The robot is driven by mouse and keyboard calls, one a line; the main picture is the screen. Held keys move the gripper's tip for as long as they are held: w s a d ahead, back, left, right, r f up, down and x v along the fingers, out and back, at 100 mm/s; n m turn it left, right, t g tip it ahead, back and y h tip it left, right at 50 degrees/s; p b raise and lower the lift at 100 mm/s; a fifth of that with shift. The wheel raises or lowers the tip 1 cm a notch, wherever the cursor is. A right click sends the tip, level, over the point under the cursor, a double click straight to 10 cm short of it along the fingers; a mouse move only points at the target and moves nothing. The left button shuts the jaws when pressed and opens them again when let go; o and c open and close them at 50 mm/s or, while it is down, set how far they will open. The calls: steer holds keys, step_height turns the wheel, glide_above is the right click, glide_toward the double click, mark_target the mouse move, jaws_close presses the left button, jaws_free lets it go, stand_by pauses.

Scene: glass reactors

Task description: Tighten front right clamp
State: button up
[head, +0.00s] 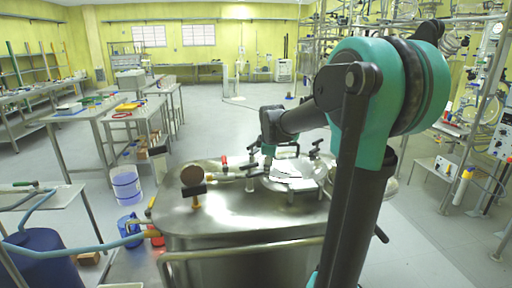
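A steel reactor vessel (235,222) stands in front of me. On its top is a round lid (304,197) with white papers or labels (290,176). Dark clamp handles show around the lid, one at the back right (316,145) and one at the left (250,174). The front right clamp is not clearly seen; my arm covers much of the lid's right side. My arm reaches out over the vessel, and my gripper (268,164) is low at the lid's back left edge. It is small and partly hidden, so its fingers and any contact cannot be made out.
Glassware racks crowd the right. Open floor lies behind.

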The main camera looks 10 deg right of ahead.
mark_target(252, 145)
steer(key=w+a+r+n, duration=0.2)
steer(key=w+r+n, duration=0.45)
steer(key=w, duration=0.45)
steer(key=w+a+r+n, duration=0.2)
steer(key=w+r+n, duration=0.3)
steer(key=w+n, duration=0.45)
steer(key=shift+m+h, duration=0.3)
steer(key=shift+m, duration=0.5)
steer(key=x, duration=0.6)
steer(key=w+x, duration=0.1)
steer(key=x, duration=1)
steer(key=shift+w+d+r, duration=0.15)
steer(key=shift+w, duration=0.4)
jaws_close()
